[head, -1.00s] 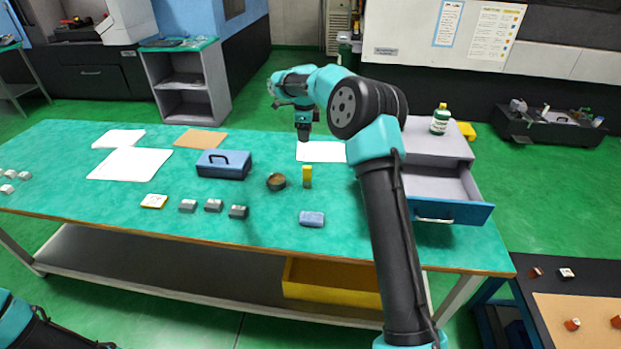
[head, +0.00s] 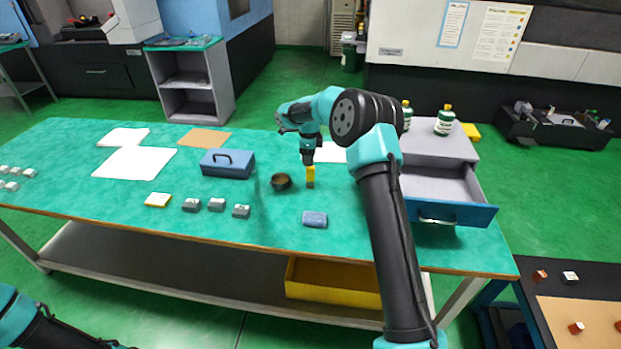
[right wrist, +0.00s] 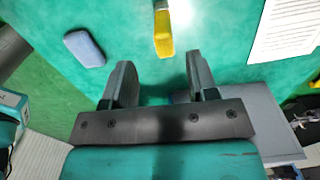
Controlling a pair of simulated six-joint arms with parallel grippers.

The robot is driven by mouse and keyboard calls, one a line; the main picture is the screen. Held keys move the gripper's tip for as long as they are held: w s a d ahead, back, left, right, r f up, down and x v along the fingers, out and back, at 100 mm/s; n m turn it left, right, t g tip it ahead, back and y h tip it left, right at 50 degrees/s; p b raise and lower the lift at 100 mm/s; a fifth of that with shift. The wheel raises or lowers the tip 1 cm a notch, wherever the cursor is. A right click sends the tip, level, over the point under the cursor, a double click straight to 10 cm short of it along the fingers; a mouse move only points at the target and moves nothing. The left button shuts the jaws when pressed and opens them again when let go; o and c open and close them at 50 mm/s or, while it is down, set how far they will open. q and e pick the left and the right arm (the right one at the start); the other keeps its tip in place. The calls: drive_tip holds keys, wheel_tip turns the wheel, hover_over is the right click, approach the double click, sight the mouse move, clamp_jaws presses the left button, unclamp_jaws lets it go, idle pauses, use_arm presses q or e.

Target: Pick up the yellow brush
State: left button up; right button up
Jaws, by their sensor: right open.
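The yellow brush (head: 311,174) is on the green table, right of a small dark round dish (head: 281,182). In the right wrist view the brush (right wrist: 163,35) is at the top centre, beyond the fingertips and roughly in line with the gap between them; its upper end is cut off by the frame edge. My right gripper (head: 308,160) is just above and behind the brush in the head view. In the right wrist view its jaws (right wrist: 161,75) are apart with nothing between them. My left gripper is out of view; only part of that arm shows at the lower left.
A blue block (head: 314,219) lies in front of the brush. A blue toolbox (head: 227,164) and several small grey blocks are to the left. A grey drawer unit (head: 443,150) with its drawer open stands at the right.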

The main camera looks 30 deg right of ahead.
sight(311, 181)
drive_tip(key=shift+f, duration=1.2)
drive_tip(key=shift+f, duration=0.1)
drive_tip(key=shift+d+f, duration=0.15)
drive_tip(key=shift+f, duration=1.1)
drive_tip(key=shift+d+f, duration=0.15)
drive_tip(key=shift+f, duration=1.1)
drive_tip(key=shift+c, duration=0.3)
clamp_jaws()
drive_tip(key=shift+r, duration=0.1)
